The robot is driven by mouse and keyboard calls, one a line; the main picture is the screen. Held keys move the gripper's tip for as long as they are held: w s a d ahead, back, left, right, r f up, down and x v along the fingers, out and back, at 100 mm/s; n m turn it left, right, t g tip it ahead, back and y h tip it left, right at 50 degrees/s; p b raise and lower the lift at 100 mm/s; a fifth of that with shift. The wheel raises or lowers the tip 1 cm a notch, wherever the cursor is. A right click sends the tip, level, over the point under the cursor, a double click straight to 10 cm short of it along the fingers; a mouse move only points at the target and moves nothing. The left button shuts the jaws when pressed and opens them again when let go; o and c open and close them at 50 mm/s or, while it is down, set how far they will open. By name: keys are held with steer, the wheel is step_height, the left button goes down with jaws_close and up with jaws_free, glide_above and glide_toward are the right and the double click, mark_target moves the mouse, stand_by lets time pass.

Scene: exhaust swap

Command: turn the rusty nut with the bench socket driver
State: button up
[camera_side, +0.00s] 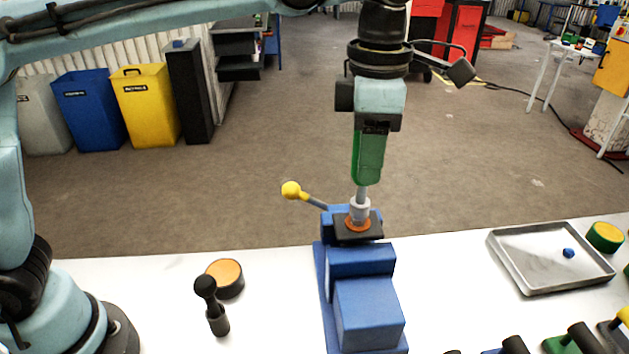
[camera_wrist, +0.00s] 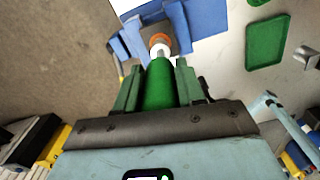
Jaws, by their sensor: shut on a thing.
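My gripper (camera_side: 370,165) points straight down and is shut on the green handle of the bench socket driver. In the wrist view the driver (camera_wrist: 160,85) lies between the two green fingers. Its grey shaft ends in a pale socket (camera_side: 359,208), which stands upright over the rusty nut (camera_side: 357,225). The nut shows as an orange-brown ring around the socket's lower end, also in the wrist view (camera_wrist: 160,38). It sits on a dark plate (camera_side: 370,234) in the blue vise (camera_side: 362,262). The socket hides the nut's middle, so I cannot tell how deeply it is seated.
The vise's yellow-knobbed lever (camera_side: 291,189) sticks out left. A black-knobbed tool (camera_side: 212,305) and an orange-topped disc (camera_side: 225,277) stand on the left bench. A metal tray (camera_side: 510,260) holding a small blue part (camera_side: 568,253) lies right. Bench between vise and tray is clear.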

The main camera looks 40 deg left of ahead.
steer(key=shift+f, duration=0.8)
steer(key=o, duration=0.6)
steer(key=shift+c, duration=0.2)
jaws_close()
steer(key=m, duration=0.5)
steer(key=shift+s, duration=0.1)
steer(key=shift+m, duration=0.4)
steer(key=shift+m, duration=0.5)
steer(key=m, duration=0.4)
steer(key=shift+s, duration=0.1)
